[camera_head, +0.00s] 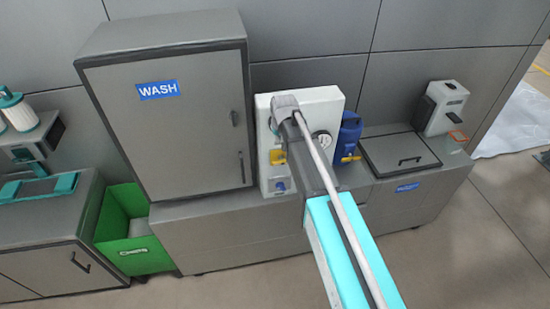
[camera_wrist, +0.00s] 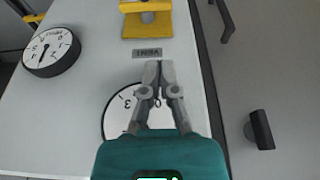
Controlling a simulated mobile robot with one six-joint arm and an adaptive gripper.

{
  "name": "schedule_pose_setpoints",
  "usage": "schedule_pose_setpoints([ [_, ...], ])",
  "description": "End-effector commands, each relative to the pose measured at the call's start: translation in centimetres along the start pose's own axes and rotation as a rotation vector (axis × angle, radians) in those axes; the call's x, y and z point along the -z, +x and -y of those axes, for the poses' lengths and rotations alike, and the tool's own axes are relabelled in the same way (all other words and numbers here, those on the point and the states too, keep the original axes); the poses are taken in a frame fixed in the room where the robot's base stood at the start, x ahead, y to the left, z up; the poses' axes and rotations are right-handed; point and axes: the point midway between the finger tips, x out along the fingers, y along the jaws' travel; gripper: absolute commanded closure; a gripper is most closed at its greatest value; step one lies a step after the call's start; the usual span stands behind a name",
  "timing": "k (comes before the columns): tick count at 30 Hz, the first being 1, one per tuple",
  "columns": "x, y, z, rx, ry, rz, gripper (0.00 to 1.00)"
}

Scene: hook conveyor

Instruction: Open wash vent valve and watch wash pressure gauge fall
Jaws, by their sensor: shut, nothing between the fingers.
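A white panel (camera_head: 330,97) stands beside the WASH cabinet (camera_head: 160,120). It fills much of the wrist view (camera_wrist: 60,130), where its lettering appears upside down. The yellow valve handle (camera_wrist: 147,22) is at the top there, by a VENT label (camera_wrist: 147,53); the yellow part also shows in the head view (camera_head: 278,157). A round pressure gauge (camera_wrist: 50,52) is at left, also in the head view (camera_head: 322,140); its reading is too small to tell. My gripper (camera_wrist: 158,66) is shut and empty, over a numbered dial (camera_wrist: 117,112) that it partly hides, apart from the yellow handle.
A blue fitting (camera_head: 280,186) is low on the panel. A blue container (camera_head: 349,135) with a yellow tap stands right of it. The cabinet's dark handles (camera_wrist: 262,130) are close to the panel's side. A lidded counter section (camera_head: 400,153) and a dispenser (camera_head: 442,108) are farther right.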

Motion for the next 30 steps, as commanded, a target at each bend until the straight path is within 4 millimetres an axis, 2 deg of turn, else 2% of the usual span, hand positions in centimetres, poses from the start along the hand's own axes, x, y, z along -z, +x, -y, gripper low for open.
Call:
schedule_pose_setpoints([
  [14,-0.1,1.0,0.1,0.0,-0.001,0.001,1.0],
  [30,-0.1,5.1,0.1,0.0,-0.002,0.001,1.0],
])
